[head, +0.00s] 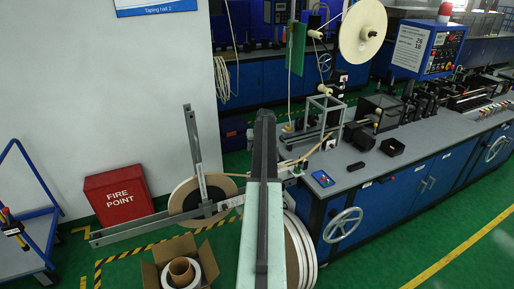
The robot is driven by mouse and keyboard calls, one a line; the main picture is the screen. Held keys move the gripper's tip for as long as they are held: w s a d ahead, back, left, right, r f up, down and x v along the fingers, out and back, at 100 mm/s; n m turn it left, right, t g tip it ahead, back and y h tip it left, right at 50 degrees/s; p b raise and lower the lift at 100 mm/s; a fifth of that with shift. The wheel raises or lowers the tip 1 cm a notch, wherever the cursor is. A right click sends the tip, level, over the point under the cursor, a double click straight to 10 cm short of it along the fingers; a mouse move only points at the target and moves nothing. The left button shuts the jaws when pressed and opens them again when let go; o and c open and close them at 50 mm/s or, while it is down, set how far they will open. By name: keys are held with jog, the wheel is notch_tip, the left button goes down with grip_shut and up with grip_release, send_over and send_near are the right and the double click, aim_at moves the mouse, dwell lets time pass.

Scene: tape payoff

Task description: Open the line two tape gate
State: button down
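No gripper fingers can be made out; a long dark and pale-green part, which may be my own arm, rises through the bottom middle and hides what is behind it. I cannot tell for sure which part is the line two tape gate. A grey metal upright (193,150) and a long grey bar (135,231) meet in front of a tan tape reel (222,187) at the left end of the machine line. A green plate (298,48) stands upright beside a large cream reel (362,30) above the bench.
The blue-fronted bench (400,190) fills the right. A red fire point box (119,195) stands by the white wall. An open carton (151,275) with rolls is on the floor, and a blue trolley (40,235) is at left. Green floor (390,258) is clear at lower right.

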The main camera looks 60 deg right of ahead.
jog(key=shift+w+d, duration=0.1)
jog(key=shift+w, duration=0.15)
jog(key=c, duration=0.9)
grip_release()
jog(key=shift+s, duration=0.1)
jog(key=shift+r, duration=0.1)
jog(key=p+v, duration=0.7)
jog(key=shift+s+r, duration=0.2)
jog(key=shift+r, duration=0.05)
